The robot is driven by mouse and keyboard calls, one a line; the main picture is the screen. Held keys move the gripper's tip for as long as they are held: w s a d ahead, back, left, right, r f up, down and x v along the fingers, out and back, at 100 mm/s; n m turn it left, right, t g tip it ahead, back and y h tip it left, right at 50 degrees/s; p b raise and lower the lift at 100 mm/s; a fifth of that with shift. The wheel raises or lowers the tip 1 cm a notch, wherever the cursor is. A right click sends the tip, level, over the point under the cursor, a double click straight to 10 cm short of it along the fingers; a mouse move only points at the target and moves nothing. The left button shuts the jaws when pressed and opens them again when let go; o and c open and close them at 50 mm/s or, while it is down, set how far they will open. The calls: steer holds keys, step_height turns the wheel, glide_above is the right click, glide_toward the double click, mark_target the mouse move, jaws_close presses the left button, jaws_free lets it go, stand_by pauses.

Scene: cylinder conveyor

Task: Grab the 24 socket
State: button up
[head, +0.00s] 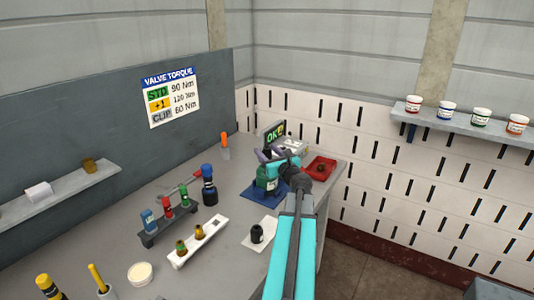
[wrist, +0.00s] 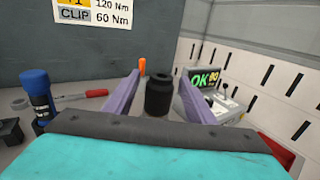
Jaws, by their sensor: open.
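My gripper (head: 270,154) is over the far part of the bench, above a green device (head: 266,178) on a blue mat. In the wrist view my gripper (wrist: 160,76) has its two purple fingers apart, with a dark cylindrical piece (wrist: 159,98) showing between them. I cannot tell whether they touch it. A white rack (head: 190,253) holds a few small sockets (head: 199,231) with coloured bands. A black socket-like piece (head: 257,233) stands on a white sheet. No size marks are readable, so I cannot tell which is the 24 socket.
A dark rack (head: 162,233) holds blue, red and green-topped pieces. A blue-and-black bottle-like tool (head: 208,185) stands beside it. A lit OK display (head: 273,132) and a red tray (head: 321,166) are at the back. A round tub (head: 141,273) is near the front.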

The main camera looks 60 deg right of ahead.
steer(key=shift+p+x, duration=0.55)
steer(key=shift+x, duration=1.15)
steer(key=c, duration=1.2)
steer(key=shift+r, duration=0.15)
step_height(320, 180, up, 10)
steer(key=b, duration=0.1)
